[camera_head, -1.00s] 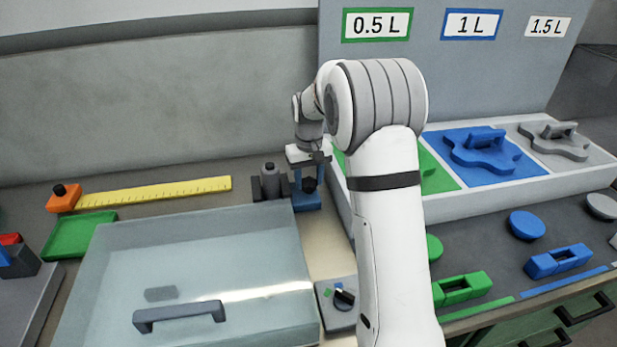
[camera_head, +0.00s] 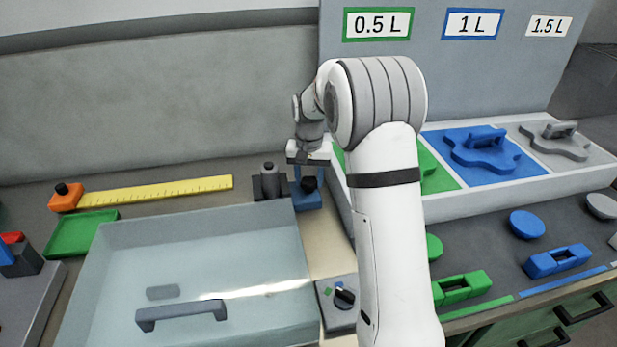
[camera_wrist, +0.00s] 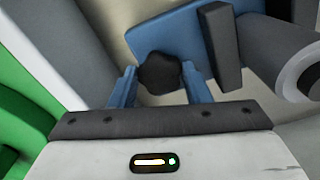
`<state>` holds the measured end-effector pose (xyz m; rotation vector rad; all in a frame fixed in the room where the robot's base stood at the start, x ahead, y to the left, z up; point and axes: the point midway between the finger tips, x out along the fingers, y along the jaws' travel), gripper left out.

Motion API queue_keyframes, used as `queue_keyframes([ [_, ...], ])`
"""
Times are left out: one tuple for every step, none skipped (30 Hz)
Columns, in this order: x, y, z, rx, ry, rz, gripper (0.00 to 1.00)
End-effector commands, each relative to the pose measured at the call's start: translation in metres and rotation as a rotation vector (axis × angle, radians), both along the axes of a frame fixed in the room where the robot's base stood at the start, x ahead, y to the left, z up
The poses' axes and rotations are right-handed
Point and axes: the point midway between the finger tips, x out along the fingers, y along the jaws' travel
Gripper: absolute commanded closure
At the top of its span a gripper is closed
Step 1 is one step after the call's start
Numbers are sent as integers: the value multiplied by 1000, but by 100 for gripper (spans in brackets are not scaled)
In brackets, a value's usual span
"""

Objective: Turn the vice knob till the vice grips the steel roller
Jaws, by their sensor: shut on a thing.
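The black vice knob (camera_wrist: 162,73) sits between the two blue fingers of my gripper (camera_wrist: 159,88) in the wrist view. My gripper is shut on the knob. The knob also shows in the head view (camera_head: 310,184) at the front of the blue vice body (camera_head: 308,202). A dark jaw plate (camera_wrist: 219,48) stands to the right of the knob in the wrist view. The steel roller (camera_wrist: 275,55) is a grey cylinder beyond it on the right.
A clear-lidded box (camera_head: 120,265) with a grey handle lies front left of the vice. A white tray (camera_head: 470,205) with coloured sections stands to the right. A yellow ruler (camera_head: 155,191) lies at the left. A small dial panel (camera_head: 340,318) is in front.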

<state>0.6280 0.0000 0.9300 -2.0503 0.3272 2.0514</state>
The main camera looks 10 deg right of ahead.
Motion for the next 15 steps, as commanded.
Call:
queue_keyframes([
  [1,-1,1,-1,-2,0,79],
  [1,-1,1,-1,-2,0,79],
  [1,-1,1,-1,-3,0,79],
  [1,-1,1,-1,-2,0,79],
  [1,-1,1,-1,-2,1,79],
  [1,-1,1,-1,-3,1,79],
  [1,-1,1,-1,-3,1,56],
  [1,-1,1,-1,-3,1,53],
  [0,-1,1,-1,-2,1,50],
  [0,0,1,-1,-2,1,48],
  [0,0,0,-1,-2,1,45],
  [0,0,0,-1,-2,1,42],
  [0,0,0,-1,-2,1,40],
  [0,0,0,0,-1,1,37],
  [0,0,0,0,-1,1,35],
])
